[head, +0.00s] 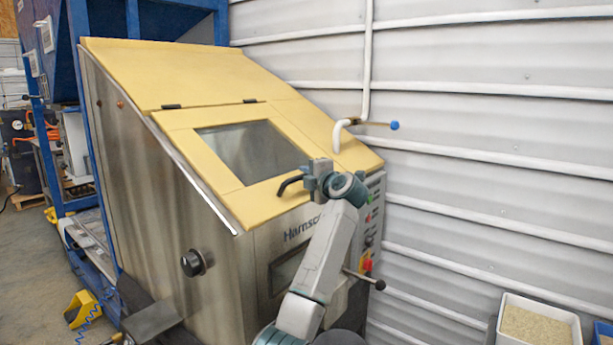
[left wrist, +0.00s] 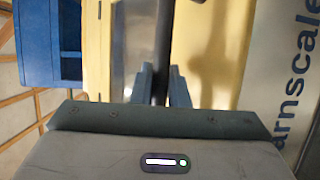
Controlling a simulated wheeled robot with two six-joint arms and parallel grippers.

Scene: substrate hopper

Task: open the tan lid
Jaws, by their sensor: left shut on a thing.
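The tan lid (head: 188,139) has a clear window and lies flush in the sloped tan top of a steel hopper, with two dark hinges along its upper edge. A black bar handle (head: 289,184) is on its lower edge. My left gripper (head: 312,180) is shut on the handle and hides part of it. In the left wrist view, the dark handle (left wrist: 161,45) runs between the two fingers of the left gripper (left wrist: 160,88), with the tan lid (left wrist: 98,45) behind. My right gripper is not in view.
The steel hopper body (head: 150,190) has a side knob (head: 196,262) and a control panel (head: 372,215) at its right. A pipe with a blue-ended lever (head: 394,125) hangs near the ribbed wall. A white bin (head: 539,322) stands at lower right.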

